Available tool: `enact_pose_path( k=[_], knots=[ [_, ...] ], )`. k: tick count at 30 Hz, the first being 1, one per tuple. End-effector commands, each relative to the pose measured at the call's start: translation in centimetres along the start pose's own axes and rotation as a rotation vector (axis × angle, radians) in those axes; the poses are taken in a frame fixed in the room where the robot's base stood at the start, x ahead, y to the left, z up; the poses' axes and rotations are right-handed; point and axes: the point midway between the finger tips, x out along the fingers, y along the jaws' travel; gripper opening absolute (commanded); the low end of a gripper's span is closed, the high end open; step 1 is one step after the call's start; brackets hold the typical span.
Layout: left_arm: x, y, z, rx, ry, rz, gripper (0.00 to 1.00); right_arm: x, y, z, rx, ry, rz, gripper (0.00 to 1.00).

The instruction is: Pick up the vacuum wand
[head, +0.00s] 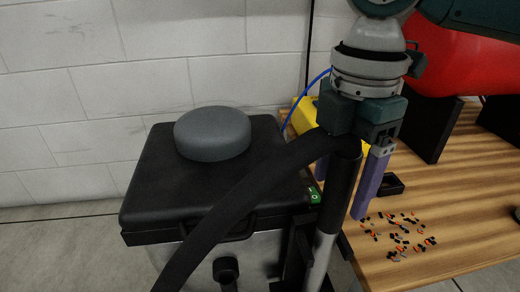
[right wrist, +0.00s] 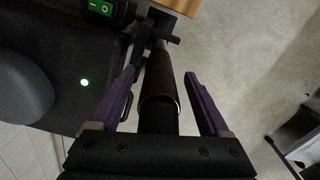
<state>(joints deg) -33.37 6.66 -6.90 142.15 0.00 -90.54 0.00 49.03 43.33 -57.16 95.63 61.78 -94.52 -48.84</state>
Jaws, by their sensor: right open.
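The vacuum wand (head: 320,262) stands steeply beside the black vacuum, with a dark upper tube, a silver lower tube and a thick black hose (head: 235,205) curving from its top. My right gripper (head: 350,200) is above and around the upper tube, pointing down. Contact on the left side is unclear. My left gripper is out of view.
The black vacuum body (head: 150,205) with a round grey lid cap (head: 212,133) and green switch (head: 314,195) stands left of the wand. A wooden table (head: 440,255) with scattered small parts (head: 400,235) and a small black tray (head: 391,185) is close on the right.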

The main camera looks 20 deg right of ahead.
Motion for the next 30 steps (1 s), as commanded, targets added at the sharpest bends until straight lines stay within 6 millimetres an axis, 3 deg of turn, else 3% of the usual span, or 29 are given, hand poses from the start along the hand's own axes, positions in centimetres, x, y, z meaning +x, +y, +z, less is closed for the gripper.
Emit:
enact_pose_path(
  k=[1,4,12,30],
  knots=[
    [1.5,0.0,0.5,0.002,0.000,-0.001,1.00,1.7,0.1,-0.2,0.000,0.000,0.000,0.80],
    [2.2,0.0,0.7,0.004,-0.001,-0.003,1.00,2.9,0.0,-0.1,0.000,-0.001,0.001,0.80],
    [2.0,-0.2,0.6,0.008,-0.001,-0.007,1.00,2.9,0.0,-0.1,-0.001,0.000,0.002,0.79],
    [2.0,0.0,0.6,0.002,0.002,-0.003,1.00,2.9,0.0,-0.1,-0.001,0.000,0.001,0.11]
  ],
)
